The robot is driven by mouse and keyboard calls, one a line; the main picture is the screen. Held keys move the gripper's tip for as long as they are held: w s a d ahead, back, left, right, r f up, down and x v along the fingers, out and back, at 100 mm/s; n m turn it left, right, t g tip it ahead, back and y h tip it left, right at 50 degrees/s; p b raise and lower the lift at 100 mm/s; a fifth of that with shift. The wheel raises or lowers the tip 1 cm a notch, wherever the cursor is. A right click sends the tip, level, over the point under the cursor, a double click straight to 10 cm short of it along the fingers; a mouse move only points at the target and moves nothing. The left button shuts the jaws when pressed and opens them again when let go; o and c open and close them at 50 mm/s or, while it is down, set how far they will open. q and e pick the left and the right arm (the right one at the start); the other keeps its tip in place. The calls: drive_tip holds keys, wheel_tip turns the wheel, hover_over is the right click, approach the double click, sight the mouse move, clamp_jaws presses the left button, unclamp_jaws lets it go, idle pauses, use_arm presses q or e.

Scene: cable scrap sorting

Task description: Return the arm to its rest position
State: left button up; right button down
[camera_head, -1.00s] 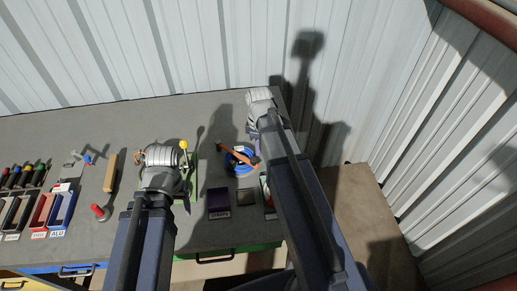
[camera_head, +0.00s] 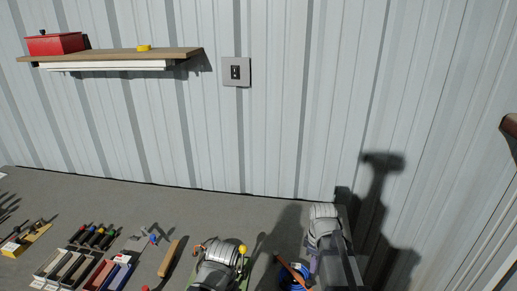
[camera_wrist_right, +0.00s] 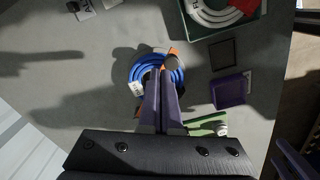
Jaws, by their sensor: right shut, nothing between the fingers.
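My right gripper (camera_wrist_right: 160,85) is shut and empty in the wrist view, its fingers over a blue cable coil (camera_wrist_right: 138,72) on the table. Whether the fingers touch the coil I cannot tell. In the head view my right gripper (camera_head: 314,264) hangs below the pale wrist and is partly hidden by my arm. The coil (camera_head: 288,284) shows at the bottom edge there, with an orange strip (camera_head: 291,268) across it. My left arm's wrist (camera_head: 218,262) is low in the head view, and its fingers are hidden.
The grey table (camera_head: 130,200) has free room at the back. Small bins (camera_head: 75,268) and a tan block (camera_head: 169,258) stand at left. A purple box (camera_wrist_right: 229,91) and a green tray (camera_wrist_right: 264,12) lie near the coil. A shelf (camera_head: 110,57) is on the wall.

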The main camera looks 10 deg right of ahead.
drive_tip(key=s+a+m, duration=0.3)
drive_tip(key=s+a, duration=0.2)
drive_tip(key=a, duration=0.3)
drive_tip(key=s+a+m+h, duration=0.1)
drive_tip(key=s+a+m, duration=0.2)
drive_tip(key=s+a, duration=0.3)
drive_tip(key=a, duration=0.3)
drive_tip(key=shift+s+a, duration=0.25)
drive_tip(key=shift+a, duration=0.05)
drive_tip(key=c, duration=1.6)
unclamp_jaws()
